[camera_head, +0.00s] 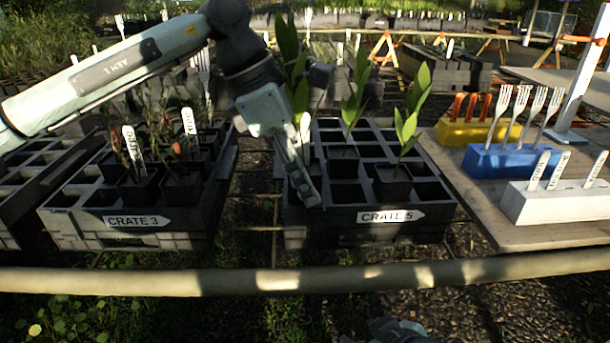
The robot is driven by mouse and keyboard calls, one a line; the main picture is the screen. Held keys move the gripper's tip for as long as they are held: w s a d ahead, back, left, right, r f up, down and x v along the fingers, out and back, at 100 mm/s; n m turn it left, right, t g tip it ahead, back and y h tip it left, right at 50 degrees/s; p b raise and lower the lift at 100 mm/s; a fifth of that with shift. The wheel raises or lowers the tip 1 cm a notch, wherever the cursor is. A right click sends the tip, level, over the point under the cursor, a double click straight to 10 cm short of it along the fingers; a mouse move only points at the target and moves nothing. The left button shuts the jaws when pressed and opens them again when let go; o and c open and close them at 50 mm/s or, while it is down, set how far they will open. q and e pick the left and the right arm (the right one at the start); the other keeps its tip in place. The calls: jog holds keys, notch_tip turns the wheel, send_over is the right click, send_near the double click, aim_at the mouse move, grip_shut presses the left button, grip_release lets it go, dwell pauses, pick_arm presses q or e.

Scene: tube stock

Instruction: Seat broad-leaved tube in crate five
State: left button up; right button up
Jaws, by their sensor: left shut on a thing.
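Crate five (340,227), a dark crate of square cells labelled "CRATE 5", stands right of centre. My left gripper (305,185) points down over its left column of cells, shut on a broad-leaved tube. That tube's green leaves (288,42) rise behind the gripper, with a white tag (305,128) beside it; its pot is mostly hidden, so I cannot tell how deep it sits. Another broad-leaved tube (393,183) stands upright in the crate's right part, and one more plant (352,100) stands farther back. A dark part at the bottom edge may be my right gripper (395,331).
Crate three (75,228), with reddish, thin-leaved plants, stands to the left. On the bench (475,222) at right are yellow (470,133), blue (505,161) and white (555,203) blocks holding forks and tags. A pale rail (180,281) crosses in front.

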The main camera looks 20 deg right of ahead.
pick_arm(q)
jog(key=shift+s+a+f+b, duration=0.1)
jog(key=shift+f+b, duration=0.3)
jog(key=shift+f, duration=0.5)
jog(key=o, duration=1.4)
jog(key=shift+f, duration=0.1)
jog(key=shift+c, duration=0.2)
jog(key=shift+w, duration=0.2)
jog(key=v, duration=1.2)
jog(key=shift+r, duration=0.25)
